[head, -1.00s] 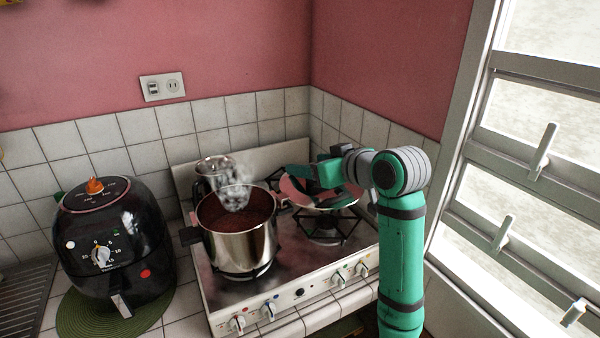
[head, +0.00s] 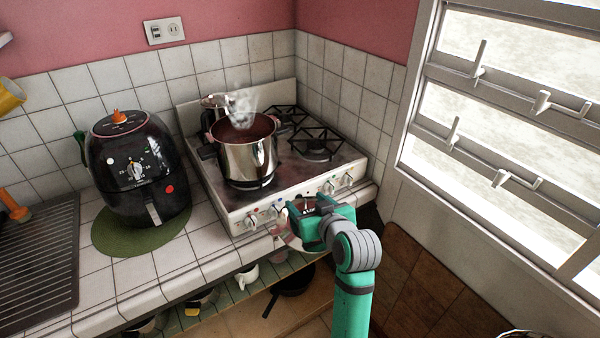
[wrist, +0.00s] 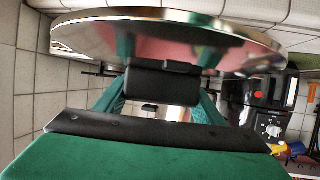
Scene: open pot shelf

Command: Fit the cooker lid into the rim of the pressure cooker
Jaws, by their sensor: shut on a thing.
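The pressure cooker (head: 248,162) is a shiny steel pot, open at the top, standing upright on the stove with dark red contents and steam above it. My gripper (head: 302,212) is in front of the stove, to the right of and nearer than the cooker. It is shut on the cooker lid (head: 288,236), which is mostly hidden behind the gripper in the head view. In the wrist view the lid (wrist: 240,38) is a wide shiny disc, with its black handle (wrist: 160,84) between my green fingers. The lid is apart from the cooker.
The stove (head: 240,212) has free black grates (head: 315,145) at its right. A smaller metal pot (head: 212,103) stands behind the cooker. A black air fryer (head: 135,170) on a green mat (head: 112,238) stands left. A window (head: 500,110) is at the right.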

